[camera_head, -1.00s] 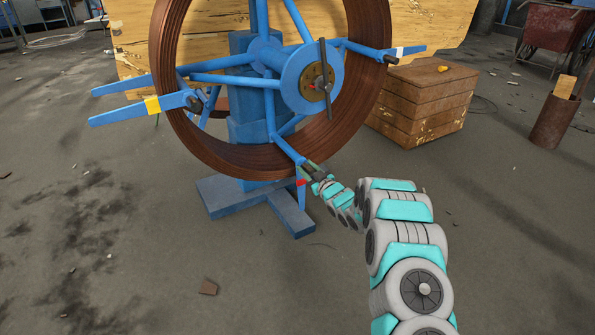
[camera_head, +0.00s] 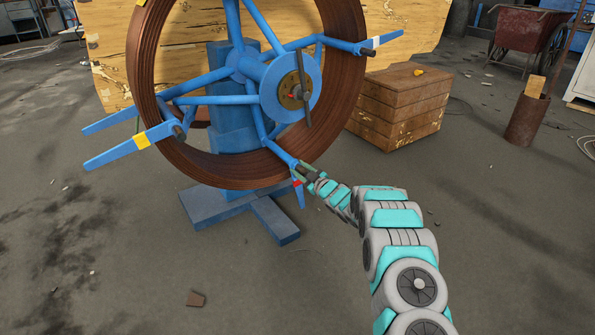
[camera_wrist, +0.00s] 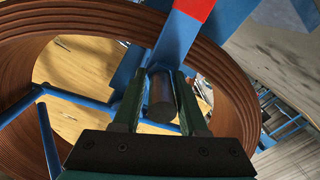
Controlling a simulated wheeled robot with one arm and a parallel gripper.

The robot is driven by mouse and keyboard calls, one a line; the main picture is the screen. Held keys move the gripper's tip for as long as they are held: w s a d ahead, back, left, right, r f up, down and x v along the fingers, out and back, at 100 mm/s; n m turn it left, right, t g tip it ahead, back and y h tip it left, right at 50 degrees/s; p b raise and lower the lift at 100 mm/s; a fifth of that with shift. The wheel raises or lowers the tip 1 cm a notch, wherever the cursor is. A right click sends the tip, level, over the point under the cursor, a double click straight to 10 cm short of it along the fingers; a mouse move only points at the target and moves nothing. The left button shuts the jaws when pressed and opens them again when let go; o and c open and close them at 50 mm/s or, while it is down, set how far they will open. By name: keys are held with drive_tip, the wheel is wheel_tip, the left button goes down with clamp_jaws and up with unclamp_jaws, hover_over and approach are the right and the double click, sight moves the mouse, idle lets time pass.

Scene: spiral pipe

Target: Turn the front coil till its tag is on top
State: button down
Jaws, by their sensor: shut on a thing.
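The front coil (camera_head: 345,120) is a brown ring of pipe on a blue spoked reel (camera_head: 268,97). A yellow tag (camera_head: 141,140) is on a blue arm at left, a white tag (camera_head: 376,41) on the upper right arm, and a red tag (camera_head: 297,183) on the bottom arm. The red tag also shows at the top of the wrist view (camera_wrist: 196,8). My gripper (camera_head: 307,171) is at the coil's lower right, shut on a dark round peg (camera_wrist: 162,100) beside the red-tagged arm. The coil's top is cut off in the head view.
The reel stands on a blue foot (camera_head: 240,212). A wooden crate (camera_head: 400,107) is behind to the right, with a rusty bin (camera_head: 524,120) and a red cart (camera_head: 530,25) beyond. A wooden panel (camera_head: 105,60) stands behind. The floor in front is mostly clear.

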drive_tip(key=shift+w+d+r+h, duration=0.2)
drive_tip(key=shift+w+d, duration=0.15)
drive_tip(key=shift+d, duration=0.35)
drive_tip(key=shift+w+d+r+h, duration=0.1)
drive_tip(key=shift+w+d+r, duration=0.15)
drive_tip(key=shift+d, duration=0.4)
drive_tip(key=c, duration=0.6)
unclamp_jaws()
drive_tip(key=shift+f, duration=0.1)
drive_tip(key=shift+s, duration=0.1)
drive_tip(key=shift+s+a+f, duration=0.15)
drive_tip(key=shift+s+a, duration=0.05)
drive_tip(key=shift+a, duration=0.55)
drive_tip(key=shift+w+d, duration=0.1)
drive_tip(key=shift+d, duration=0.15)
drive_tip(key=shift+d, duration=0.2)
drive_tip(key=v, duration=0.7)
drive_tip(key=shift+s+p, duration=0.3)
